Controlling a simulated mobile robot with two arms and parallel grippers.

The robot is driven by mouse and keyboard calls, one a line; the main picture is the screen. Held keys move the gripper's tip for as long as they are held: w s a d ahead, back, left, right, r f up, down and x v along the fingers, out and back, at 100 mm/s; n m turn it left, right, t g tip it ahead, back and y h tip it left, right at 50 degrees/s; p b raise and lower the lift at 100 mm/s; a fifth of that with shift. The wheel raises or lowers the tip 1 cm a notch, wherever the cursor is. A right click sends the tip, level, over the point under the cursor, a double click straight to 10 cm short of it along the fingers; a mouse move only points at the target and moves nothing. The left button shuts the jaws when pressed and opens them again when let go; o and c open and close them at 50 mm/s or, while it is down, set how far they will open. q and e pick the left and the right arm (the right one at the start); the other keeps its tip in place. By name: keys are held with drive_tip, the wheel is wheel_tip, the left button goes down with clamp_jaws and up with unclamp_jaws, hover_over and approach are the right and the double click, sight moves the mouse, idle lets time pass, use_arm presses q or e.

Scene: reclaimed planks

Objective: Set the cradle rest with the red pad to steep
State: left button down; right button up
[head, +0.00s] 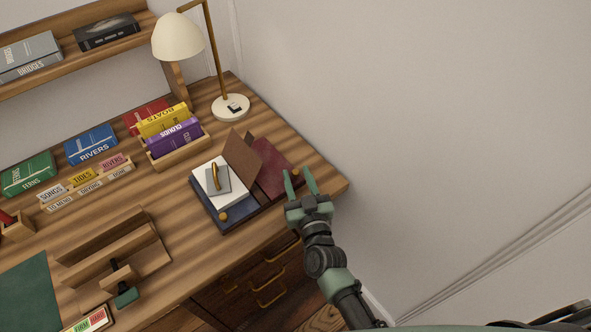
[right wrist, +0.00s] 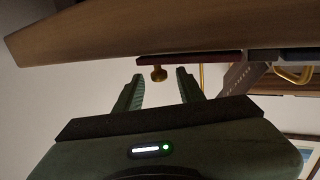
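The book cradle sits near the desk's right front edge. Its rest with the dark red pad (head: 273,172) is on the right, its blue-padded rest (head: 238,217) on the left, with brown boards (head: 241,152) standing tilted between them. The red rest looks low; its exact setting cannot be told. My right gripper (head: 300,180) is open at the red rest's right front corner. In the right wrist view, a brass knob (right wrist: 159,74) under the red rest's edge (right wrist: 190,59) shows between the open fingertips (right wrist: 160,84), not gripped. My left gripper is not in view.
White pages with a grey item (head: 216,178) lie on the blue side, where another brass knob (head: 223,216) shows. A lamp (head: 231,107), a crate of books (head: 178,152) and label strips stand behind and left. The wall is right; space off the desk's right front is clear.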

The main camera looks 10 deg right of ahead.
drive_tip(key=shift+w+a, duration=0.1)
drive_tip(key=shift+w, duration=1)
clamp_jaws()
drive_tip(key=shift+f, duration=0.1)
idle(0.5)
